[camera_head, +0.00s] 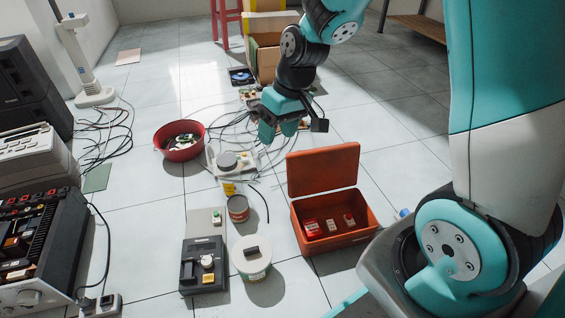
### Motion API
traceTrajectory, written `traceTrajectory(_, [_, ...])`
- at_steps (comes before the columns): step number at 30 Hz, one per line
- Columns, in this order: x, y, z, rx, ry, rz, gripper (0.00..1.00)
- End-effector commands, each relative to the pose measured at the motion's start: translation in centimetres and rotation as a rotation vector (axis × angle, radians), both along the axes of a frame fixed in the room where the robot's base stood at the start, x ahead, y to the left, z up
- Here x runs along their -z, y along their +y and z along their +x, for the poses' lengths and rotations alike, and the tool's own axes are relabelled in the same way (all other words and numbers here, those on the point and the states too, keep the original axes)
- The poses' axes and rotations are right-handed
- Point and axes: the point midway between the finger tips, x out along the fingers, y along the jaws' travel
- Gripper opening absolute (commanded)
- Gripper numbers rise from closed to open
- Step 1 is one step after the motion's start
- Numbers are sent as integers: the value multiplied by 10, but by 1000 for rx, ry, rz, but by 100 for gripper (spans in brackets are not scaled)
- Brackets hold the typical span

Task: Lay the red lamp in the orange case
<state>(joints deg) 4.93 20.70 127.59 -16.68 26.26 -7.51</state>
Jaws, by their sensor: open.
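The orange case (326,236) stands open on the floor right of centre, its lid (322,168) raised at the back. Inside it lie a bright red piece (311,228), a pale piece with a little red (331,225) and another small red-topped piece (349,219). They are too small to tell whether one is the red lamp, and I see no certain red lamp elsewhere. My gripper (278,132) is open, pointing down above the floor behind and left of the case. I see nothing held between its fingers.
A red bowl (160,151) of small parts, a can (238,214), a white tub (240,266), a dark device (188,287) and a grey plate with a green button (216,215) stand left of the case. Loose cables (232,128) spread behind. Equipment lines the left side.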

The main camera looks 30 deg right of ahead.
Motion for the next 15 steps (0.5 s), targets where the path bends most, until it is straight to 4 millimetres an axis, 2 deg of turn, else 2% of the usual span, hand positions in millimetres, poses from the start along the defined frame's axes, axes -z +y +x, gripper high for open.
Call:
traceTrajectory(1, [-29,28,-23,-67,-18,16,56])
traceTrajectory(3, [-58,58,-58,-148,-26,38,56])
traceTrajectory(6, [-88,87,-110,-256,-30,61,56])
traceTrajectory(10, [-108,106,-164,-362,-35,81,56])
traceTrajectory(12, [-112,110,-183,-397,-35,85,56])
traceTrajectory(15, [-115,109,-197,-424,-35,88,56])
